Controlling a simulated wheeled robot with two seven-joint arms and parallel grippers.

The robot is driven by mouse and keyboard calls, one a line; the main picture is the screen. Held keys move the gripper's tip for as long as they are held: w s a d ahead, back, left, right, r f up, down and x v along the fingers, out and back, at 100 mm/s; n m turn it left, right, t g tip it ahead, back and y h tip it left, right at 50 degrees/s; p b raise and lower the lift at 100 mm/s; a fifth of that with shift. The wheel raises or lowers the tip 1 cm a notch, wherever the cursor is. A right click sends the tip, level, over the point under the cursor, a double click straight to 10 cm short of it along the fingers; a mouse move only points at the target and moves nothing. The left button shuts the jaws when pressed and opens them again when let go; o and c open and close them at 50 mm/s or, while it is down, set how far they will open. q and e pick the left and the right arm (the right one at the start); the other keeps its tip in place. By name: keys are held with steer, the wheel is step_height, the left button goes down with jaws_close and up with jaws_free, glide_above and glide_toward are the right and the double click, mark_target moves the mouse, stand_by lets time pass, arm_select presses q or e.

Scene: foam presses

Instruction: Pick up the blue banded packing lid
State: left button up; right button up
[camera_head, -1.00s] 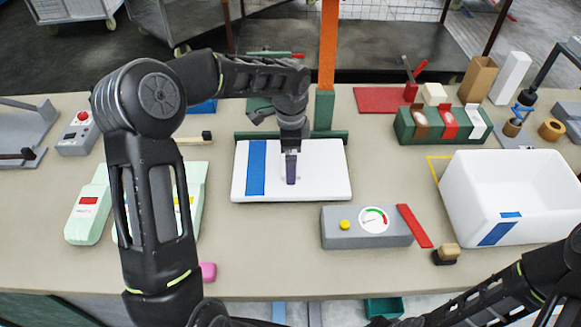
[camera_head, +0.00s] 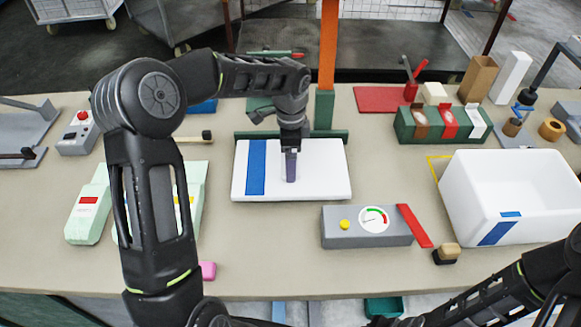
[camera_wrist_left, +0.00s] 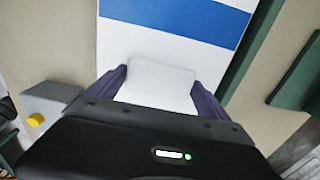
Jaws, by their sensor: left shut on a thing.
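The packing lid (camera_head: 322,172) is a flat white slab with a blue band across its left part. It lies flat on the table in the middle of the head view. In the left wrist view the lid (camera_wrist_left: 140,45) fills the upper middle, with its blue band running across. A white raised block, its handle (camera_wrist_left: 160,82), stands between my left gripper's fingers. My left gripper (camera_head: 291,168) points down over the lid's middle and is shut on that handle. My right arm shows at the bottom right; its gripper is out of view.
A green bar (camera_head: 240,135) and an orange post (camera_head: 328,50) stand right behind the lid. A grey gauge box (camera_head: 366,235) sits in front right of it. A white open bin (camera_head: 490,205) with blue tape stands at the right. Pale green cases (camera_head: 88,208) are at the left.

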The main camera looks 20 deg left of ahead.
arm_select(q)
step_height(320, 180, up, 10)
steer(key=b, duration=0.2)
arm_select(e)
steer(key=shift+w+f, duration=0.1)
steer(key=shift+f, duration=0.75)
